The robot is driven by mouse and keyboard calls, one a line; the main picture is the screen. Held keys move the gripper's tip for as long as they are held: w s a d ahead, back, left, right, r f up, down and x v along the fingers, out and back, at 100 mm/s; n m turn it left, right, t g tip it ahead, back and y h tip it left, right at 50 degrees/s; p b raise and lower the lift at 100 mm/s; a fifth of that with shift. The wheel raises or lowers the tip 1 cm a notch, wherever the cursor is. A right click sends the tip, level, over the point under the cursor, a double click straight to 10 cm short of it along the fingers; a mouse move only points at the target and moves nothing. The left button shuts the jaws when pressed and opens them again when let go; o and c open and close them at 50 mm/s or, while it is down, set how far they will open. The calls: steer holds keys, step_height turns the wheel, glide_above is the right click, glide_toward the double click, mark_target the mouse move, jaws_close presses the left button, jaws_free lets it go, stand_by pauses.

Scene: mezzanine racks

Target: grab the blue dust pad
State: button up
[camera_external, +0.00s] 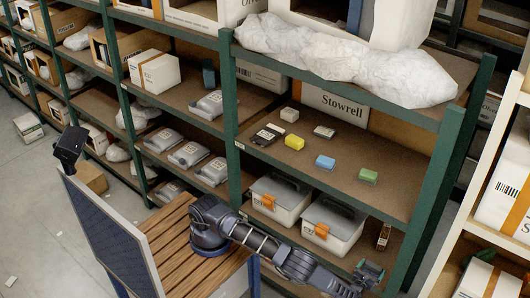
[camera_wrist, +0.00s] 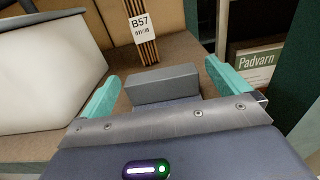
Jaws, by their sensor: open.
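The blue dust pad (camera_external: 325,162) is a small block, blue on top, lying on the brown middle shelf (camera_external: 290,165) of the green-posted rack. It lies between a yellow block (camera_external: 295,143) and a green block (camera_external: 368,175). My gripper (camera_external: 369,270) is low at the front of the rack, below and to the right of the pad, well apart from it. In the wrist view my gripper (camera_wrist: 162,72) has its two teal fingers spread. A grey block shows between them; I cannot tell whether it is part of my gripper. The pad does not show in the wrist view.
White bins with orange latches (camera_external: 331,226) stand on the shelf below; one white bin (camera_wrist: 45,75) fills the wrist view's left. A striped item labelled B57 (camera_wrist: 141,30) stands ahead. A green post (camera_external: 432,200) bounds the right. Bare shelf surrounds the pad.

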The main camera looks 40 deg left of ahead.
steer(key=w, duration=0.4)
steer(key=shift+w+a+f, duration=0.1)
steer(key=shift+w+f, duration=0.15)
steer(key=shift+f, duration=0.1)
steer(key=c, duration=0.8)
steer(key=shift+r, duration=0.1)
steer(key=shift+c, duration=0.2)
